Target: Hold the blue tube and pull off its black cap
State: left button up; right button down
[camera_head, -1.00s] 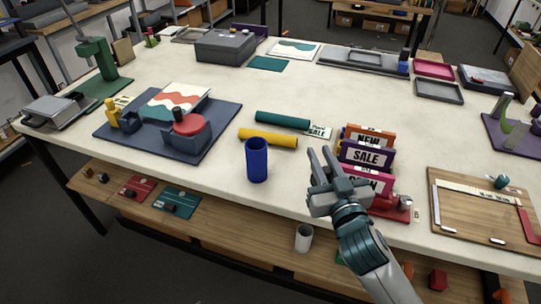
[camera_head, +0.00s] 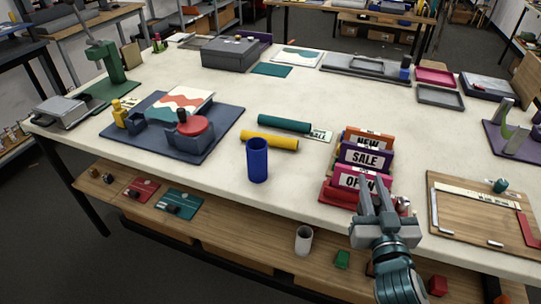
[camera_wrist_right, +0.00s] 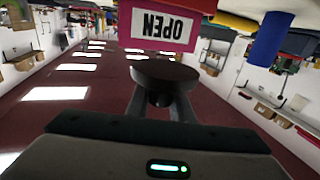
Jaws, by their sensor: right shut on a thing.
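The blue tube (camera_head: 257,160) stands upright near the table's front edge; its top shows as an open blue rim with no cap on it. It also shows in the right wrist view (camera_wrist_right: 270,40). My right gripper (camera_head: 376,194) is to the right of the tube, in front of the sign rack and well apart from the tube. In the right wrist view a dark round piece, the black cap (camera_wrist_right: 165,72), sits between the fingertips of this gripper, which is shut on it. I cannot make out the cap in the head view. My left gripper is not in view.
A rack of signs (camera_head: 365,158) stands right behind my right gripper. A yellow roll (camera_head: 270,140) and a teal roll (camera_head: 284,123) lie behind the tube. A wooden board (camera_head: 470,222) is at the right. The table left of the tube's front is clear.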

aim_at(256, 148)
jog(key=j+z, duration=0.15)
jog(key=j, duration=0.5)
jog(key=j+z, duration=0.2)
jog(key=j, duration=0.45)
jog(key=j+z, duration=0.15)
jog(key=j, duration=0.5)
jog(key=k+j+z, duration=0.15)
jog(key=j, duration=0.45)
jog(key=i, duration=0.5)
